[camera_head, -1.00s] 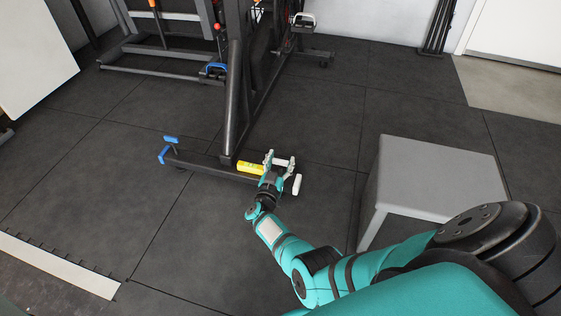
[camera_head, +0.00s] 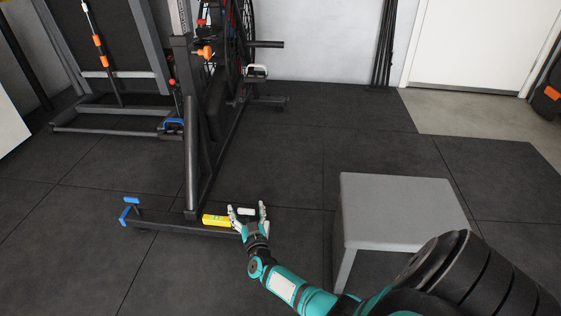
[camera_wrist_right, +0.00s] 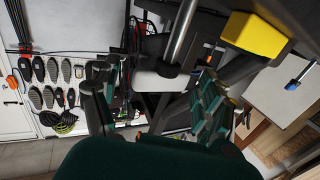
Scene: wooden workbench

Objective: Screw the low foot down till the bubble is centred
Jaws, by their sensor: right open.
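The yellow level (camera_head: 216,221) lies on the dark floor bar (camera_head: 175,226) of the exercise machine; its bubble is too small to read. It shows as a yellow block (camera_wrist_right: 255,36) in the right wrist view. My right gripper (camera_head: 248,211) is open at the bar's right end. A pale foot part (camera_head: 246,211) shows between its fingers. In the right wrist view, a metal rod (camera_wrist_right: 181,32) and a grey block (camera_wrist_right: 160,84) sit between the spread fingers of the gripper (camera_wrist_right: 152,98); I cannot tell whether they touch. A blue fitting (camera_head: 128,211) is at the bar's left end. My left gripper is out of view.
A grey stool or low table (camera_head: 400,205) stands right of my right arm. The machine's upright frame (camera_head: 192,130) rises behind the bar. A blue-capped part (camera_head: 173,124) is further back. Dark floor mat (camera_head: 60,230) is clear to the left.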

